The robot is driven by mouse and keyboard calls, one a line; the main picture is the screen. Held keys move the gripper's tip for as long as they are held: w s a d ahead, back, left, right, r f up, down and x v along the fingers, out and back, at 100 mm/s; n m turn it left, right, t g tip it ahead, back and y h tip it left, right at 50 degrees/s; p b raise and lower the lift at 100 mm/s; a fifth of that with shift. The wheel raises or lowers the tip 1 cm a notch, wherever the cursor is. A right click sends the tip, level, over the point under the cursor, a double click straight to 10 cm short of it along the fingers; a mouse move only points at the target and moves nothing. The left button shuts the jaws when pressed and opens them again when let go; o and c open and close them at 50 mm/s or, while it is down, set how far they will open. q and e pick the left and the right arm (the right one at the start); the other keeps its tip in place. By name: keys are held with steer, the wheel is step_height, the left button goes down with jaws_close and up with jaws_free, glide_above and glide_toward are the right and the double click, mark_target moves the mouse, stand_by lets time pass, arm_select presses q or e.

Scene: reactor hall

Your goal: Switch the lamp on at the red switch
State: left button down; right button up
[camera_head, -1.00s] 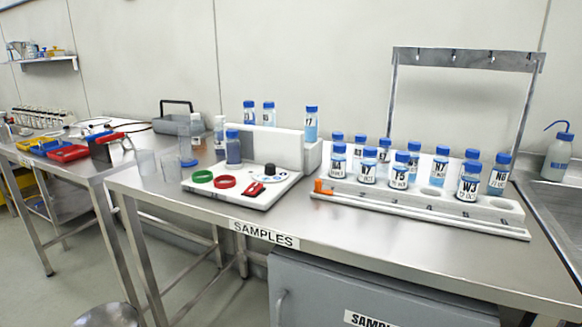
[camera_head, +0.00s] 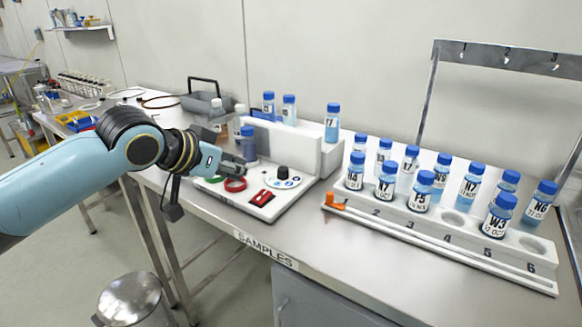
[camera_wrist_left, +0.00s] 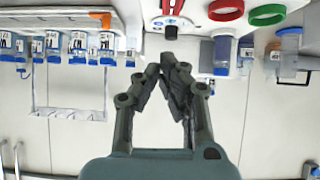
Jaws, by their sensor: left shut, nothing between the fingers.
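The red switch (camera_head: 262,197) sits on the front of a white panel (camera_head: 262,210), right of a red ring (camera_head: 235,185) and in front of a black knob (camera_head: 283,172). My left gripper (camera_head: 238,171) is shut and empty, reaching in from the left above the panel, apart from the switch to its left and back. In the left wrist view the closed fingertips (camera_wrist_left: 162,69) lie below the black knob (camera_wrist_left: 171,31); the red switch (camera_wrist_left: 171,6) is cut by the top edge. I cannot make out a lit lamp. My right gripper is not in view.
A rack (camera_head: 440,228) of blue-capped bottles stands right of the panel, with a metal frame behind it. More bottles stand behind the panel. A green ring (camera_wrist_left: 268,14) lies beside the red ring. The front table strip is clear; a round metal bin (camera_head: 130,298) stands on the floor.

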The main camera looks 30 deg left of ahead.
arm_select(q)
steer(key=shift+w+a+r, duration=0.1)
steer(key=shift+a+r, duration=0.3)
steer(key=shift+r, duration=0.45)
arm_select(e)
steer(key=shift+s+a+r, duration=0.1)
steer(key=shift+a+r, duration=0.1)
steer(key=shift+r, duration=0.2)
arm_select(q)
steer(key=shift+w, duration=0.15)
glide_above(265, 195)
step_height(265, 195, down, 6)
steer(key=shift+f, duration=0.1)
step_height(265, 195, down, 2)
steer(key=shift+f, duration=0.85)
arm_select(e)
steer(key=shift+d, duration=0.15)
